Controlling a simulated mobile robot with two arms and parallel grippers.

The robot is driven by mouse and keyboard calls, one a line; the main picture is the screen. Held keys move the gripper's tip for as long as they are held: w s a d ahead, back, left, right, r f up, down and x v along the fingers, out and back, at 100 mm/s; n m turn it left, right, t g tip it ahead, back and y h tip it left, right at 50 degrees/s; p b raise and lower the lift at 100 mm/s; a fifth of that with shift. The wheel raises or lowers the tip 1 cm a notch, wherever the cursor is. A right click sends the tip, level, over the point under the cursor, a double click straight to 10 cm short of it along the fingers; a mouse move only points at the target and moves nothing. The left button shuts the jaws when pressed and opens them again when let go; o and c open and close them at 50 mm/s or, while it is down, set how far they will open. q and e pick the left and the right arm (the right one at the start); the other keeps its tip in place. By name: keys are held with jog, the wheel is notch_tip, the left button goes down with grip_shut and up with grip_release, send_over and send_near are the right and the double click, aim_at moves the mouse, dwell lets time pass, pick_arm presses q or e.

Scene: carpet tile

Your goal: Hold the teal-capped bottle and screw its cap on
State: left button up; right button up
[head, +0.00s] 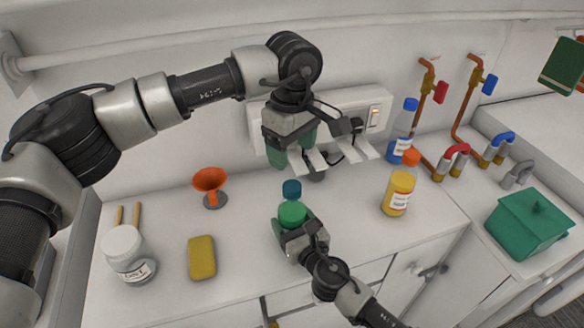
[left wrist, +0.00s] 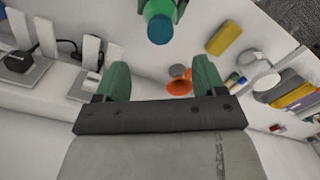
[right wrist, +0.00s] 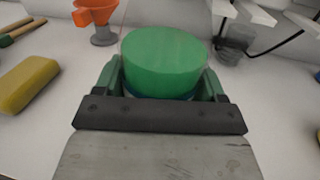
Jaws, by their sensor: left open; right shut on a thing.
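The green bottle (head: 291,213) is held by my right gripper (head: 297,228) above the counter. Its teal cap (head: 291,189) shows at its upper end in the head view. In the left wrist view the teal cap (left wrist: 160,29) points towards the camera, at the top of the picture. In the right wrist view a broad green round face of the bottle (right wrist: 164,60) fills the space between the fingers, and a thin blue band shows under it. My left gripper (head: 293,148) is open and empty, behind and above the cap, apart from it. How tightly the cap sits cannot be told.
An orange funnel (head: 209,181), a yellow sponge (head: 202,258) and a white-lidded jar (head: 127,258) stand at left. A yellow bottle (head: 398,193) and a blue-capped bottle (head: 404,132) stand at right. A power strip (head: 345,108) with plugs is on the wall behind my left gripper.

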pick_arm(q)
notch_tip(320, 180, up, 3)
jog(key=shift+f, duration=0.2)
pick_arm(e)
jog(key=o, duration=1.8)
jog(key=b+v, duration=0.1)
jog(key=v, duration=0.9)
jog(key=shift+f, duration=0.15)
pick_arm(q)
jog(key=shift+f, duration=0.75)
pick_arm(e)
jog(key=shift+s+d, duration=0.2)
jog(key=shift+s, duration=0.15)
